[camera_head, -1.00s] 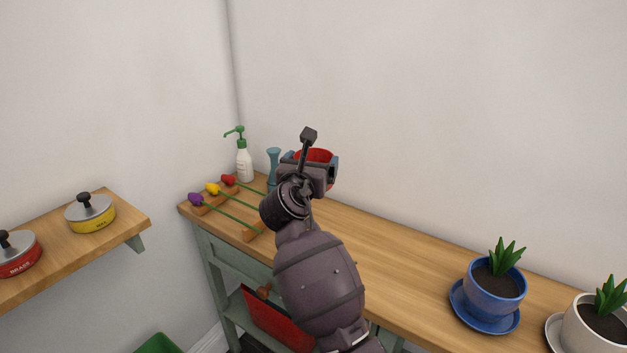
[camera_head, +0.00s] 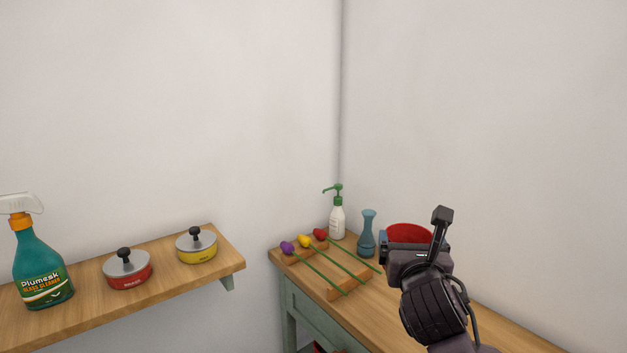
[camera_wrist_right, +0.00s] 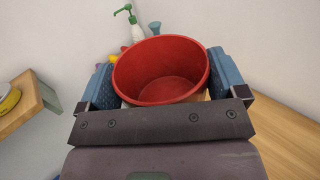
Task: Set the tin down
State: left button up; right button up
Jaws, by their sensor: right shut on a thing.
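The tin (camera_head: 408,234), red and open at the top, is between the fingers of my right gripper (camera_head: 415,248). It is mostly hidden behind the gripper in the head view. In the right wrist view the round tin (camera_wrist_right: 160,85) looks empty, with a blue-padded finger against it on each side. My right gripper is shut on it, near the wooden counter (camera_head: 385,310) at the corner. Whether its bottom touches the counter is hidden. My left gripper is not in view.
Close left of the tin are a blue vase (camera_head: 367,238), a white pump bottle (camera_head: 337,220) and a wooden rack (camera_head: 345,285) with green-stemmed tools. A wall shelf (camera_head: 225,258) holds a spray bottle (camera_head: 42,265), a red lidded pot (camera_head: 128,272) and a yellow one (camera_head: 197,250).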

jog(key=s+d+f+y, duration=0.1)
jog(key=s+f, duration=0.5)
jog(key=f, duration=0.2)
jog(key=s+d+f+n, duration=0.1)
jog(key=s+d+f, duration=0.1)
jog(key=s+f, duration=0.5)
jog(key=shift+s+d+f+y, duration=0.15)
jog(key=shift+d+f+y, duration=0.1)
jog(key=shift+f+y, duration=0.15)
